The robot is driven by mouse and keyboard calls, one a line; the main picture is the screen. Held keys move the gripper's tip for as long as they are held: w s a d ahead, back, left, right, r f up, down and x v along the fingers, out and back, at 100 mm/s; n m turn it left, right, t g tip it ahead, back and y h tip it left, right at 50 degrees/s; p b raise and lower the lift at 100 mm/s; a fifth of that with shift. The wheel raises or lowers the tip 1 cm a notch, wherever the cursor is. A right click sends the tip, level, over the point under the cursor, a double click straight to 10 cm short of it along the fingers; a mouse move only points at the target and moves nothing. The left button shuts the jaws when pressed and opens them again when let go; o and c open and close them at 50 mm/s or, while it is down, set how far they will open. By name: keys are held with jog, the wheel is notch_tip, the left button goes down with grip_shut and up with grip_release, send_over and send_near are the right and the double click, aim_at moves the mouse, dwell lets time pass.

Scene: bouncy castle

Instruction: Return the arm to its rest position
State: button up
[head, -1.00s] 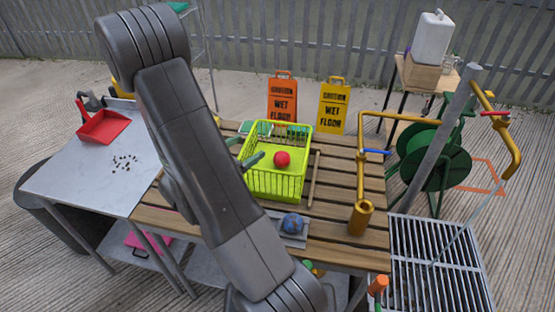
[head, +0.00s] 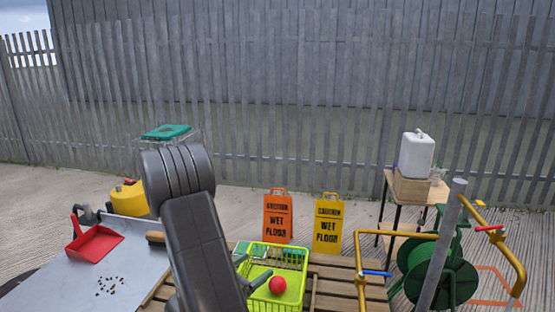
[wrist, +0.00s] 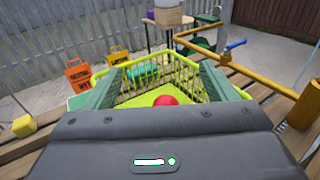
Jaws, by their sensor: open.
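My arm rises in the left middle of the head view and bends down toward the slatted wooden table (head: 334,274). The basket (wrist: 178,72) with a red ball (wrist: 165,100) inside lies beyond and below the fingers. I cannot tell whether the fingers touch the basket.
Orange (head: 277,216) and yellow (head: 328,223) wet-floor signs stand behind the basket. A yellow pipe (head: 361,262) with a blue lever and a green hose reel (head: 437,270) are on the right. A red dustpan (head: 94,243) lies on the metal table at left. Space above the tables is clear.

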jog(key=r+p+x, duration=0.2)
jog(key=x, duration=0.6)
jog(key=shift+w+d, duration=0.3)
